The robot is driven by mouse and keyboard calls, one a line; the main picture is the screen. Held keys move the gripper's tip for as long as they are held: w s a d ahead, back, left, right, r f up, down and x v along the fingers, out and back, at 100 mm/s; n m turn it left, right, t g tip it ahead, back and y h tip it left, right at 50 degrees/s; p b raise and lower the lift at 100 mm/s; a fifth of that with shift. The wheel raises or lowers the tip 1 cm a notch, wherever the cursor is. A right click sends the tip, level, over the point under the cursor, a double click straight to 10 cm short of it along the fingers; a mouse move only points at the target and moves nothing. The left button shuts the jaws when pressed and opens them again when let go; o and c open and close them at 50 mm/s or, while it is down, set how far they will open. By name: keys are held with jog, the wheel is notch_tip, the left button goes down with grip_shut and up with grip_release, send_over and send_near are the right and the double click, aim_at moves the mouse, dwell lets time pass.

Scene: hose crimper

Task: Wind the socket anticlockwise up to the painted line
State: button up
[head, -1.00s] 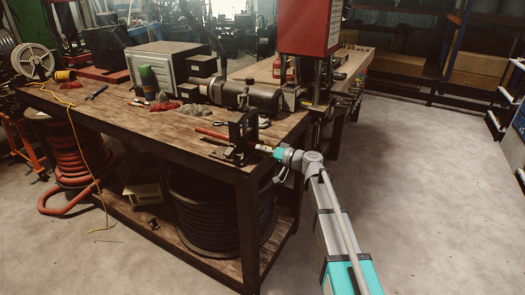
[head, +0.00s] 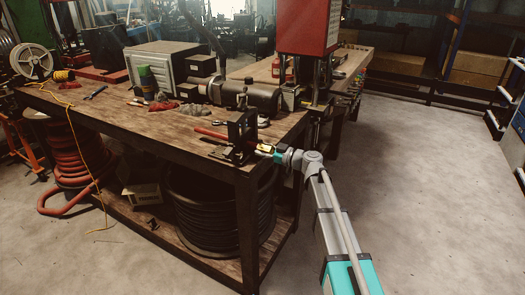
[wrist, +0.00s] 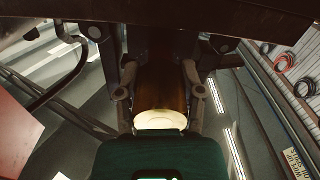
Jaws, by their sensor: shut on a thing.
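The socket (wrist: 161,92) shows in the wrist view as a brown, brass-toned cylinder with a pale round near end. My gripper (wrist: 160,100) has a finger on each side of it and is shut on it. In the head view my gripper (head: 265,150) is at the right side of a dark upright clamp (head: 242,137) on the bench corner, and the socket is mostly hidden there. A red hose (head: 211,134) comes out of the clamp's left side. I cannot make out the painted line in either view.
The wooden bench (head: 150,125) carries a grey box (head: 170,63), a dark cylindrical machine (head: 250,97) and red rags. A red press (head: 308,28) stands behind. A black hose coil (head: 205,215) is on the lower shelf. The floor to the right is clear.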

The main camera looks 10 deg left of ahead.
jog(key=n, duration=0.7)
jog(key=shift+r, duration=0.1)
jog(key=n, duration=0.4)
jog(key=shift+n, duration=1.7)
jog(key=o, duration=1)
jog(key=shift+d+r, duration=0.1)
jog(key=shift+o, duration=0.9)
jog(key=v, duration=1.2)
